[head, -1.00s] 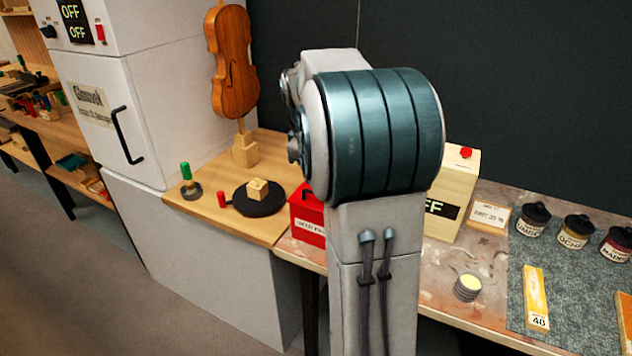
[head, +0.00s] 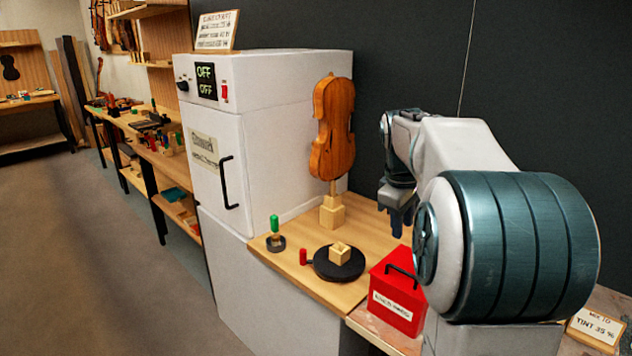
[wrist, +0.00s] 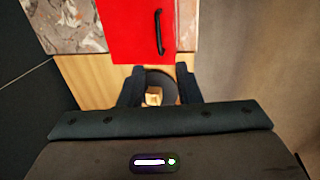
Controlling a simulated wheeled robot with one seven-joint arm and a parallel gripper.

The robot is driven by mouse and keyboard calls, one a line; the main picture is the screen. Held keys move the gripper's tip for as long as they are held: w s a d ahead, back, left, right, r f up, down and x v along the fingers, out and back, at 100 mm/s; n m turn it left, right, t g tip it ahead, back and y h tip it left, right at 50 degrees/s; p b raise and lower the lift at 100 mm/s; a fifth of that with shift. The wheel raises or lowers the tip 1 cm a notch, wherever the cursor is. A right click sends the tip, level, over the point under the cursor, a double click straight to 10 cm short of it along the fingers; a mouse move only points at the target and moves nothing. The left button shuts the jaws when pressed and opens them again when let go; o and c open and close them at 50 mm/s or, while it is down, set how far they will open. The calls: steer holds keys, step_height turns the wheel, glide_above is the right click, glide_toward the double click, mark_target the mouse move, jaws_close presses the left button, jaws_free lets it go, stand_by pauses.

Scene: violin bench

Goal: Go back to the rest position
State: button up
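My gripper (head: 397,222) hangs at the end of my arm, just right of the violin body (head: 333,128) and above the back of the wooden bench in the head view. In the wrist view my gripper (wrist: 158,88) has its two dark fingers apart, with nothing held between them. Below and between the fingers is the black turntable (wrist: 168,82) with a small wooden block (wrist: 153,96). The violin body stands upright on a wooden stand (head: 332,212).
A red box (head: 398,292) with a black handle stands right of the black turntable (head: 339,263). A white cabinet (head: 262,130) with "OFF" displays stands to the left. A green-topped tool (head: 275,224) and a red knob (head: 303,257) are near the bench front. Floor at left is clear.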

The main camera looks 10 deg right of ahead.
steer(key=s+a+f+m+y+p, duration=0.1)
steer(key=s+a+f+m+p, duration=0.1)
steer(key=s+a, duration=0.6)
steer(key=s+a+f+m+t+y+p, duration=0.1)
steer(key=s+a+f+m, duration=0.3)
steer(key=s+a, duration=0.5)
steer(key=s+p, duration=0.1)
steer(key=s, duration=0.3)
steer(key=shift+f+m, duration=0.35)
steer(key=shift+m, duration=0.05)
